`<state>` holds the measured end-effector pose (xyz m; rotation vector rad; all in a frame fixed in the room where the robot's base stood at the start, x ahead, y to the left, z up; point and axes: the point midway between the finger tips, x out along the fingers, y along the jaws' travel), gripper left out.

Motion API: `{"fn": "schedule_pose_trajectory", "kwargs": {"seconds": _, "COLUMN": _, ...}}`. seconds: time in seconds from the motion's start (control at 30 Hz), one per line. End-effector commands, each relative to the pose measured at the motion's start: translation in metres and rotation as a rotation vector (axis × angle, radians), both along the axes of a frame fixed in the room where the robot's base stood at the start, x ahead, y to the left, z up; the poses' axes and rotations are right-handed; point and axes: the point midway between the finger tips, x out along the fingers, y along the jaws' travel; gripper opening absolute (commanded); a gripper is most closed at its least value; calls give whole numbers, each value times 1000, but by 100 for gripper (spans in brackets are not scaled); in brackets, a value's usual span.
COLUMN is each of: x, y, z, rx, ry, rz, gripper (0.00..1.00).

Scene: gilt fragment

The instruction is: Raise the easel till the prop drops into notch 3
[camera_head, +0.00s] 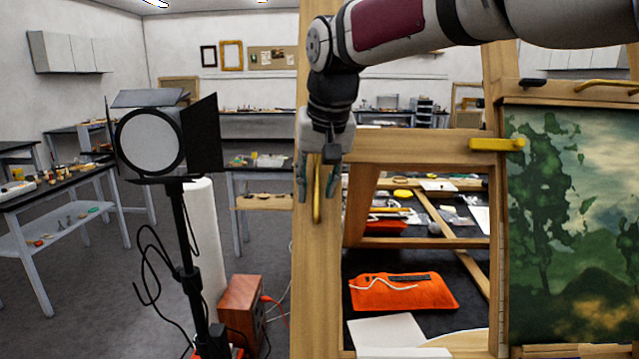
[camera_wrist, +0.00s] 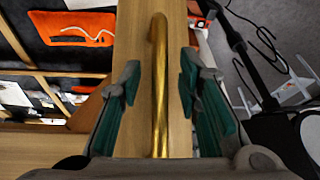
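The wooden easel frame has a tall left post (camera_head: 316,290) in the head view. A brass handle (camera_head: 317,205) is fixed upright on that post; in the wrist view the same handle (camera_wrist: 159,95) runs down the middle of the wood. My gripper (camera_head: 318,188) points down over the handle. Its green-padded fingers stand open on both sides of the handle, with a gap on each side, in the wrist view (camera_wrist: 158,80). A landscape painting (camera_head: 575,230) is on the right, with a yellow clamp (camera_head: 497,144) beside it. I cannot make out the prop or its notches.
A studio lamp (camera_head: 150,141) on a stand with loose cables is left of the easel, near a brown box (camera_head: 242,305). An orange pouch (camera_head: 402,292) lies on a dark surface behind the frame opening. Workbenches (camera_head: 60,200) line the left; grey floor lies between.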

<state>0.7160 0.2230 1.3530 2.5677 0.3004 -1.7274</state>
Motion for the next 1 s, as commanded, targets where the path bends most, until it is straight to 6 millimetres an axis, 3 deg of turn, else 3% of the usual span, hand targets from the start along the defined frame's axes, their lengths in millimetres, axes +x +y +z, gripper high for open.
{"fn": "schedule_pose_trajectory", "kwargs": {"seconds": 0.27, "x": 0, "y": 0, "z": -1, "rx": 0, "ry": 1, "rz": 0, "gripper": 31}}
{"fn": "schedule_pose_trajectory", "kwargs": {"seconds": 0.4, "x": 0, "y": 0, "z": -1, "rx": 0, "ry": 1, "rz": 0, "gripper": 0}}
{"fn": "schedule_pose_trajectory", "kwargs": {"seconds": 0.73, "x": -6, "y": 0, "z": 1, "rx": -2, "ry": -9, "rz": 1, "gripper": 0}}
{"fn": "schedule_pose_trajectory", "kwargs": {"seconds": 1.0, "x": -53, "y": 1, "z": 11, "rx": -5, "ry": -97, "rz": 4, "gripper": 0}}
